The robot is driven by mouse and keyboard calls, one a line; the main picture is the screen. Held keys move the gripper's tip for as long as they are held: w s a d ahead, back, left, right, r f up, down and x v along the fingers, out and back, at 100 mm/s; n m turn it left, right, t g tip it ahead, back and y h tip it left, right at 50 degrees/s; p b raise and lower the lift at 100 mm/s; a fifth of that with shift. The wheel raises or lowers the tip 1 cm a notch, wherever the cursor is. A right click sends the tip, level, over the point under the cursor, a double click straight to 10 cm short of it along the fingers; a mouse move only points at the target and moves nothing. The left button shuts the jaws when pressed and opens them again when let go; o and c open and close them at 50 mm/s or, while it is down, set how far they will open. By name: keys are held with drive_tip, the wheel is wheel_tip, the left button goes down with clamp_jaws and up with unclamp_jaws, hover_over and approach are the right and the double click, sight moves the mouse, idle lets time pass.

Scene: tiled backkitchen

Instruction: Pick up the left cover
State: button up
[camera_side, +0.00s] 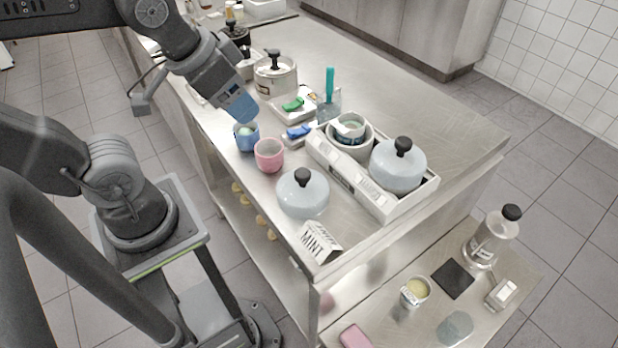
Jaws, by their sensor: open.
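The left cover (303,201) is a pale blue-grey dome with a black knob, lying on the steel table near its front left edge. A second, similar cover (398,172) with a black knob is in the white box to its right. My gripper (242,110) is above the left side of the table, up and to the left of the left cover and apart from it. It is open, with nothing seen in it. Its fingertips are hard to make out from this side.
A pink cup (269,155) and a blue cup (246,137) stand between my gripper and the left cover. A white MINT carton (317,243) is just in front of the cover. The white box (352,184) stands close on its right, holding bowls (349,127).

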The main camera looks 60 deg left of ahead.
drive_tip(key=m, duration=0.1)
drive_tip(key=m+g, duration=0.6)
drive_tip(key=m, duration=1)
hover_over(303, 172)
drive_tip(key=f, duration=0.2)
drive_tip(key=shift+m, duration=0.3)
drive_tip(key=f, duration=0.8)
drive_tip(key=shift+s+a+f, duration=0.15)
drive_tip(key=shift+s+f, duration=0.05)
drive_tip(key=shift+f, duration=0.05)
wheel_tip(303, 172, down, 5)
drive_tip(key=shift+w, duration=0.15)
drive_tip(key=c, duration=1)
